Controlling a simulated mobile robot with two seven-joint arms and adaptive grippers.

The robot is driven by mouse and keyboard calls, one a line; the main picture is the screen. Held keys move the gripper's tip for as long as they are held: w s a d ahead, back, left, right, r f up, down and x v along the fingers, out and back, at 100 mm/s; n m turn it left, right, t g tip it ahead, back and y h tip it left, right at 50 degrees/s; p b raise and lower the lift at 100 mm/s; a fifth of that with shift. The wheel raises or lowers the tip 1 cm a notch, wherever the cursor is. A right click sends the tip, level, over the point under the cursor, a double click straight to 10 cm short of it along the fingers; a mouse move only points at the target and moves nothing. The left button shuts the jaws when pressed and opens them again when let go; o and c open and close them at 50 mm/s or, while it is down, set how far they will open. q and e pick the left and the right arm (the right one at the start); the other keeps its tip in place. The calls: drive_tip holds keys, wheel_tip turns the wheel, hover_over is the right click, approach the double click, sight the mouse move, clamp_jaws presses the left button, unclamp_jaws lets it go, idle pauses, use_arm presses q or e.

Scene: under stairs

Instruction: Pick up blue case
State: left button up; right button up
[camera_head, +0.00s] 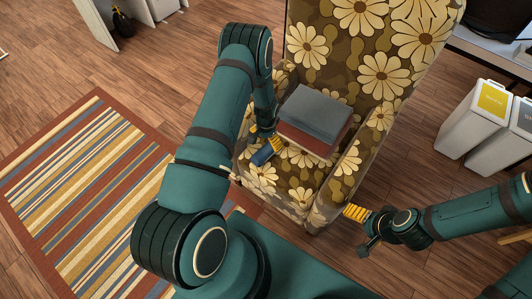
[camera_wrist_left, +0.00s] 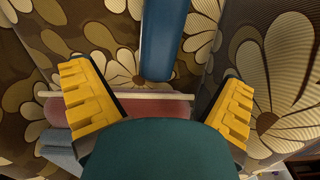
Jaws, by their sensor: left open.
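The blue case (camera_head: 262,156) is a small, rounded, elongated object on the front of a flowered armchair's seat (camera_head: 258,176). My left gripper (camera_head: 264,137) is open and low over the seat, right beside the case. In the left wrist view, the blue case (camera_wrist_left: 164,40) points lengthwise toward the gap between the open yellow fingers of my left gripper (camera_wrist_left: 163,92). Its near end is just beyond them, and nothing is gripped. My right gripper (camera_head: 358,230) looks open and empty, its fingers apart, outside the armchair's right side.
A grey-blue book (camera_head: 316,108) lies on a red book (camera_head: 318,139) on the seat, close to my left gripper. The armchair's arms and back (camera_head: 365,45) enclose the seat. Two bins (camera_head: 475,115) stand at right. A striped rug (camera_head: 85,190) lies at left.

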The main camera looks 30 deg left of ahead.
sight(266, 150)
use_arm(q)
wheel_tip(266, 150, down, 5)
drive_tip(key=shift+f+b, duration=0.2)
drive_tip(key=shift+b, duration=0.3)
wheel_tip(266, 150, down, 5)
drive_tip(key=shift+w+a+b, duration=0.1)
drive_tip(key=shift+w+b, duration=0.05)
drive_tip(key=shift+b, duration=0.65)
drive_tip(key=c, duration=1.3)
